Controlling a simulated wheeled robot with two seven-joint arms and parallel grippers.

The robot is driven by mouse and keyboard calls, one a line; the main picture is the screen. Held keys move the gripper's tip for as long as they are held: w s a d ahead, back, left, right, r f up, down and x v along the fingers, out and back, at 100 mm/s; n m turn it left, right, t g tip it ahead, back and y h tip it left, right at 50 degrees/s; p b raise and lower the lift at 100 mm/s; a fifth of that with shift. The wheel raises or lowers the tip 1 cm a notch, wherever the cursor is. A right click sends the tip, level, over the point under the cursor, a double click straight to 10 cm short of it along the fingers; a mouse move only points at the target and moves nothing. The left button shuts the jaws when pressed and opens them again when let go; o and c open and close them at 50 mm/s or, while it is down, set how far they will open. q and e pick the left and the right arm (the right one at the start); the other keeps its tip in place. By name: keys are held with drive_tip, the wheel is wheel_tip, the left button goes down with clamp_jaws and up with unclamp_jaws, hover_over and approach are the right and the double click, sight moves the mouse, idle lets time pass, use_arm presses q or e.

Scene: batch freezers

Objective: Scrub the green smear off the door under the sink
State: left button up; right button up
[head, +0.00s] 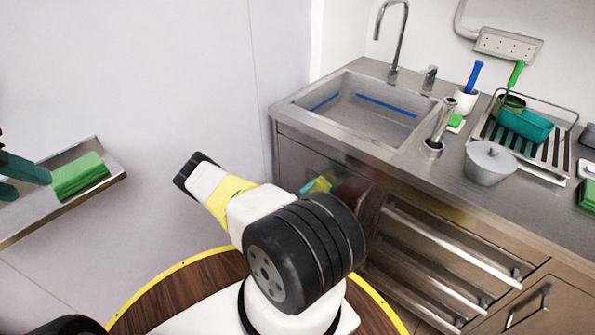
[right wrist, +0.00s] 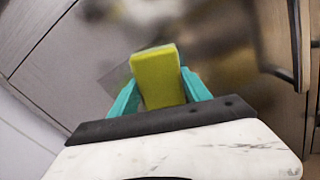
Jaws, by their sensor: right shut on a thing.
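My right gripper (right wrist: 157,92), with teal fingers, is shut on a yellow-green sponge (right wrist: 157,75). In the head view, the right arm reaches to the door (head: 293,163) under the sink (head: 365,108), and the gripper (head: 318,184) is partly hidden behind the arm. The sponge is at or close to the door's face; I cannot tell whether it touches. In the right wrist view the metal door (right wrist: 215,30) shows blurred brownish reflections. I cannot make out a distinct green smear. My left gripper (head: 20,180) is at the left edge, partly cut off, its teal fingers apart and empty.
A wall shelf (head: 118,180) with green pads (head: 80,176) is by my left gripper. Rails (head: 450,240) sit under the counter, right of the door.

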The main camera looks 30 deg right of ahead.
sight(306, 175)
drive_tip(key=shift+w+a, duration=0.4)
drive_tip(key=shift+w, duration=0.95)
drive_tip(key=shift+w+a, duration=0.4)
drive_tip(key=shift+w, duration=1)
drive_tip(key=shift+w+a, duration=0.4)
drive_tip(key=shift+w, duration=0.95)
drive_tip(key=shift+s+d+r, duration=0.1)
drive_tip(key=shift+s+d, duration=0.15)
drive_tip(key=shift+s, duration=0.4)
drive_tip(key=shift+s+d+f, duration=0.1)
drive_tip(key=shift+s+d, duration=0.1)
drive_tip(key=shift+s, duration=0.5)
drive_tip(key=shift+s+d+r, duration=0.1)
drive_tip(key=shift+s+d, duration=0.15)
drive_tip(key=shift+s, duration=0.4)
drive_tip(key=shift+s+d, duration=0.3)
drive_tip(key=shift+s, duration=0.9)
drive_tip(key=shift+s+d, duration=0.3)
drive_tip(key=shift+s, duration=0.85)
drive_tip(key=shift+s+d, duration=0.3)
drive_tip(key=shift+s, duration=0.9)
drive_tip(key=shift+w, duration=0.1)
